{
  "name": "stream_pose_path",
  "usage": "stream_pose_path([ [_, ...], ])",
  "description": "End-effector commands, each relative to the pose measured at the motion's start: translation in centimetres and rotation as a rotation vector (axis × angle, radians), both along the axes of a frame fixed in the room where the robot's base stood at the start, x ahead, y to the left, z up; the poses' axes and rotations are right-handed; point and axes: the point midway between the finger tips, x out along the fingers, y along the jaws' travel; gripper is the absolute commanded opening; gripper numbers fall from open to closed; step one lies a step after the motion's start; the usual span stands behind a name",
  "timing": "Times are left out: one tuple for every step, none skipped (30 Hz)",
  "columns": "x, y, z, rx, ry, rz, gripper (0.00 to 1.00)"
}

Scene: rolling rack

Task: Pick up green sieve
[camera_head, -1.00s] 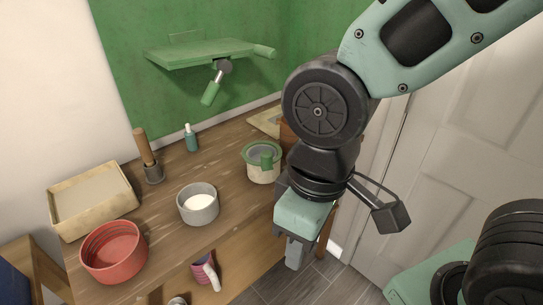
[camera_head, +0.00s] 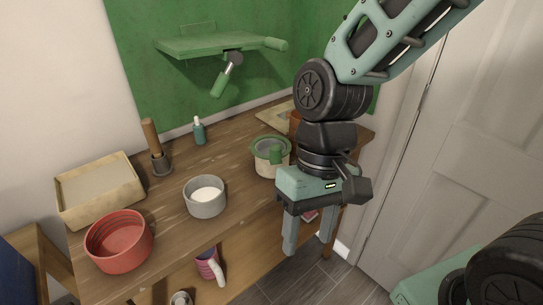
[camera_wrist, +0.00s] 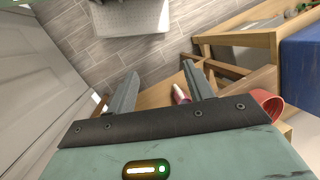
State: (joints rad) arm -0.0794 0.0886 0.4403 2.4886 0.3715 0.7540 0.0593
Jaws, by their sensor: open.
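The green sieve (camera_head: 277,156) appears to rest in the top of a cream pot (camera_head: 265,168) on the wooden table, with a green rim and a green handle at the front. My gripper (camera_head: 308,236) points down just right of the pot and past the table's front edge. It is open and empty. In the wrist view the two fingers (camera_wrist: 160,75) are apart with nothing between them. The sieve does not show in the wrist view.
A grey bowl (camera_head: 205,209), a red bowl (camera_head: 118,252), a beige tray (camera_head: 134,205), a wooden-handled tool (camera_head: 151,140) and a teal bottle (camera_head: 199,131) stand on the table (camera_head: 165,215). A green wall shelf (camera_head: 205,47) hangs above. A door (camera_head: 460,130) is at right.

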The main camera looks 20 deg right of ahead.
Motion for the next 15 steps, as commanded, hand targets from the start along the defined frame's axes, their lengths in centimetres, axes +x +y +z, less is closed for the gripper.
stream_pose_path([
  [0.9, -0.4, -1.6, 0.024, 0.076, -0.121, 0.52],
  [1.4, -0.5, -2.0, 0.041, 0.119, -0.189, 0.52],
  [2.1, -0.6, -2.6, 0.068, 0.177, -0.279, 0.52],
  [2.7, -0.7, -3.0, 0.088, 0.219, -0.347, 0.52],
  [3.3, -0.8, -3.3, 0.112, 0.262, -0.413, 0.52],
  [4.2, -1.0, -3.7, 0.145, 0.318, -0.501, 0.52],
  [4.9, -1.2, -4.0, 0.171, 0.361, -0.568, 0.52],
  [5.6, -1.4, -4.3, 0.200, 0.402, -0.633, 0.52],
  [6.7, -1.7, -4.6, 0.243, 0.457, -0.719, 0.52],
  [7.6, -2.1, -4.8, 0.276, 0.498, -0.784, 0.52],
  [8.4, -2.4, -5.0, 0.311, 0.540, -0.847, 0.52],
  [9.7, -3.1, -5.2, 0.361, 0.593, -0.929, 0.52],
  [10.7, -3.6, -5.4, 0.401, 0.634, -0.992, 0.52],
  [11.7, -4.3, -5.5, 0.444, 0.672, -1.051, 0.52],
  [13.0, -5.2, -5.6, 0.505, 0.725, -1.130, 0.52],
])
